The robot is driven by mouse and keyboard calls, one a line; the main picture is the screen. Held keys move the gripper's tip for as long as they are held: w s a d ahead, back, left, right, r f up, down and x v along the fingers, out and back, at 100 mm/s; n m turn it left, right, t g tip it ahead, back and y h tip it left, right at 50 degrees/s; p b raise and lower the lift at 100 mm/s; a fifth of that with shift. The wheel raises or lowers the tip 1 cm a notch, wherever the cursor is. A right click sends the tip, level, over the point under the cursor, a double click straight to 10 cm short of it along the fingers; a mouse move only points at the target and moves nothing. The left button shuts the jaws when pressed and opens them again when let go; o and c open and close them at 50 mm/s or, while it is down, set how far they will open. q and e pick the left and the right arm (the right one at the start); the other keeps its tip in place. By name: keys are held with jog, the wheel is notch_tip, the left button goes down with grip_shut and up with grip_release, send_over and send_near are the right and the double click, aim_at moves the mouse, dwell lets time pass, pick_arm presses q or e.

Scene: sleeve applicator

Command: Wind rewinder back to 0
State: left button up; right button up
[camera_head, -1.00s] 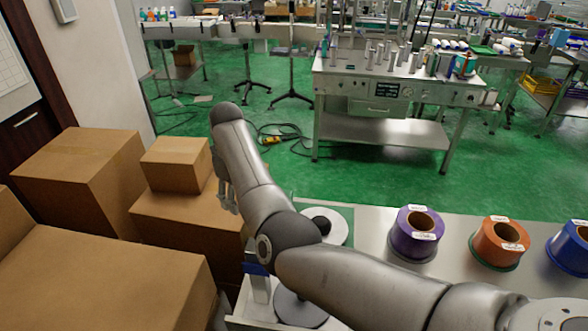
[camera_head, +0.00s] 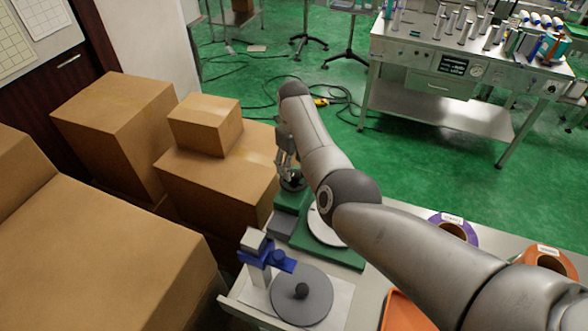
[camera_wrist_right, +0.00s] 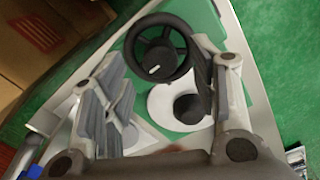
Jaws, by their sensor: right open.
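The rewinder has a green base (camera_head: 345,257), a white disc (camera_head: 322,228) and a dark handwheel (camera_head: 293,182) at its far left corner. In the right wrist view the black handwheel (camera_wrist_right: 185,47) shows its spokes and a white mark on its hub. The white disc (camera_wrist_right: 162,110) with a dark centre knob is just below it. My right gripper (camera_head: 286,158) is open at the handwheel, fingers pointing down. In the wrist view the right gripper's (camera_wrist_right: 160,72) fingers lie either side of the wheel; I cannot tell whether they touch it. My left gripper is not in view.
A second device with a grey disc (camera_head: 302,296) and a blue part (camera_head: 267,257) stands nearer on the table. Cardboard boxes (camera_head: 215,185) stand close on the left. Purple (camera_head: 455,227) and orange (camera_head: 545,262) rolls and an orange tray (camera_head: 405,313) are right, partly behind my arm.

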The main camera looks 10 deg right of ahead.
aim_at(293, 172)
jog(key=shift+f, duration=1.55)
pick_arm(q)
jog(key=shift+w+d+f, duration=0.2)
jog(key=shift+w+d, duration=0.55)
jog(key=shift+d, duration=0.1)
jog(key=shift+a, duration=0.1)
pick_arm(e)
jog(key=shift+c, duration=0.3)
jog(key=c, duration=0.9)
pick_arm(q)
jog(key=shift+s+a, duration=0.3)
pick_arm(e)
jog(key=shift+c, duration=0.2)
jog(key=shift+n, duration=0.4)
